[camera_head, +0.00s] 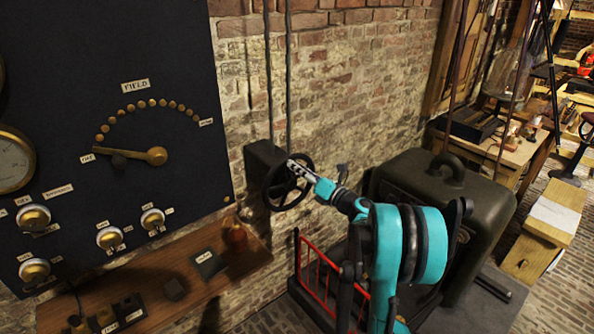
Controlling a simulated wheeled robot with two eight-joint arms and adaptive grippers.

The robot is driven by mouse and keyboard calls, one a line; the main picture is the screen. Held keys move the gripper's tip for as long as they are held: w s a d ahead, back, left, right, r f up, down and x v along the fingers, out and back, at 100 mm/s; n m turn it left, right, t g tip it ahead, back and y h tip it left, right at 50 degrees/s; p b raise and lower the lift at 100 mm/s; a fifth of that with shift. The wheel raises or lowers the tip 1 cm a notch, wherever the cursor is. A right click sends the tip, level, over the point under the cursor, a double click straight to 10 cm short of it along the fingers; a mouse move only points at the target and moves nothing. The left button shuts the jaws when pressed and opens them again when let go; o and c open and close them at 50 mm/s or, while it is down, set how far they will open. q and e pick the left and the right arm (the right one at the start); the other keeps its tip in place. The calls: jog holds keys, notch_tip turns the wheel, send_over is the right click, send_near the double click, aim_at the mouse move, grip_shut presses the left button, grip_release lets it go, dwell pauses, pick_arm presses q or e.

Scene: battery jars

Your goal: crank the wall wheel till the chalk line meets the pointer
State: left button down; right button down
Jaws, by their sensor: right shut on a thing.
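The wall wheel (267,190) is a dark spoked handwheel on a black box (262,158) fixed to the brick wall, near the middle of the picture. My right gripper (298,169) reaches it from the lower right and is shut on the wheel at its upper right side. The fingers cover part of the rim there, and I cannot tell whether they hold the rim or a handle. I cannot make out the chalk line or the pointer at this size. My left gripper is not in view.
A dark panel (90,60) with dials and knobs fills the left, above a wooden shelf (215,285). Right of my right arm stands a large dark casing (440,190) with a top handle. A red railing (318,278) stands below the wheel. A workbench (508,160) is farther right.

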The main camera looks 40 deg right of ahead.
jog(key=shift+d, duration=0.1)
jog(key=c, duration=1.2)
grip_release()
jog(key=v, duration=1.2)
